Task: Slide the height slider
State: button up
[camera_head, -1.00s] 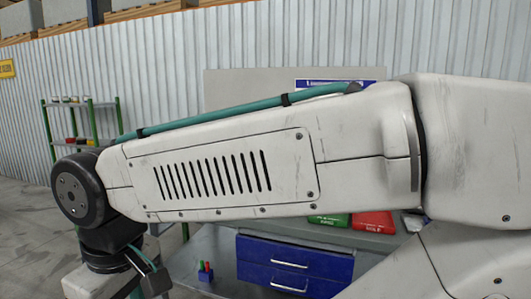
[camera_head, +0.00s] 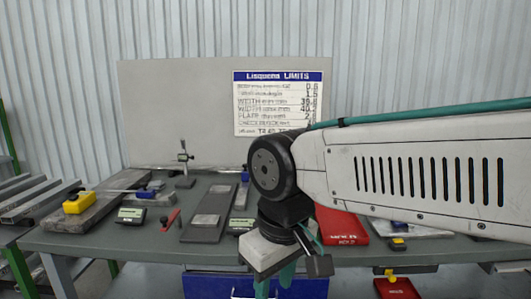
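A small upright height gauge (camera_head: 184,157) stands at the back of the grey table, left of the middle. It has a thin post on a dark base, and a small slider part sits on the post near its upper half. My gripper (camera_head: 274,287) hangs down in front of the table's front edge, to the right of the gauge and well apart from it. Its teal fingers show only in part at the bottom of the view, so its opening cannot be told. I see nothing held.
The grey table (camera_head: 90,239) carries a yellow block (camera_head: 78,203), a grey plate (camera_head: 208,216), a small display unit (camera_head: 130,214) and a red tool (camera_head: 171,219). A limits sign (camera_head: 278,103) is on the back panel. A red tray (camera_head: 340,226) lies behind my arm.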

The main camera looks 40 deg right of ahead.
aim_at(181, 157)
jog(key=u, duration=0.1)
jog(key=k, duration=0.65)
jog(key=u, duration=0.75)
jog(key=i, duration=0.8)
jog(key=z, duration=0.5)
jog(key=i, duration=1)
jog(key=z, duration=0.6)
